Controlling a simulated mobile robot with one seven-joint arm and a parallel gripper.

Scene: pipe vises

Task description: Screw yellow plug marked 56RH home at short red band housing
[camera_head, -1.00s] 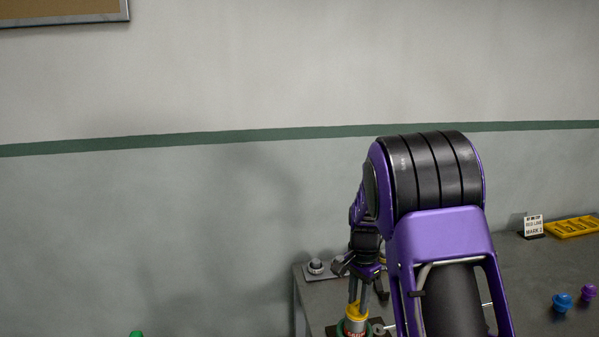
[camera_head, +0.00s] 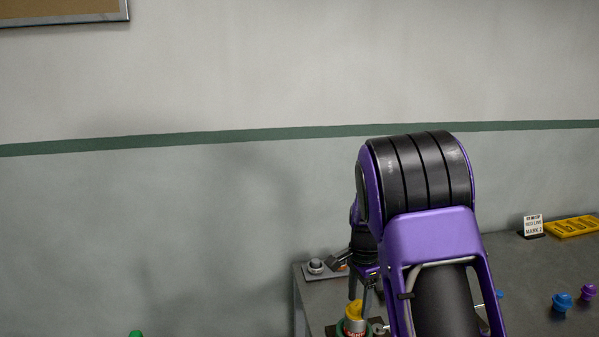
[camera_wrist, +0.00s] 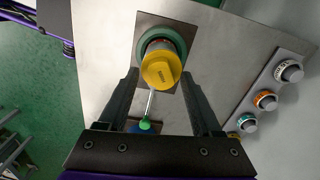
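The yellow plug (camera_head: 355,308) sits on top of a silver upright housing (camera_head: 354,326) with a red marking, at the bottom of the head view. In the wrist view the yellow plug (camera_wrist: 161,72) covers most of the housing, which stands in a green ring (camera_wrist: 178,42) on a dark plate. Its marking is too small to read. My gripper (camera_wrist: 160,80) is open, with one finger on each side of the plug and a gap at both sides. In the head view my gripper (camera_head: 360,288) is just above the plug. How deep the plug sits cannot be told.
A panel with several knobs (camera_wrist: 289,71) lies to the right in the wrist view. A thin rod with a green and blue end (camera_wrist: 145,125) is below the housing. A blue plug (camera_head: 562,301), a purple plug (camera_head: 588,291), a sign (camera_head: 532,226) and a yellow tray (camera_head: 572,227) are at right.

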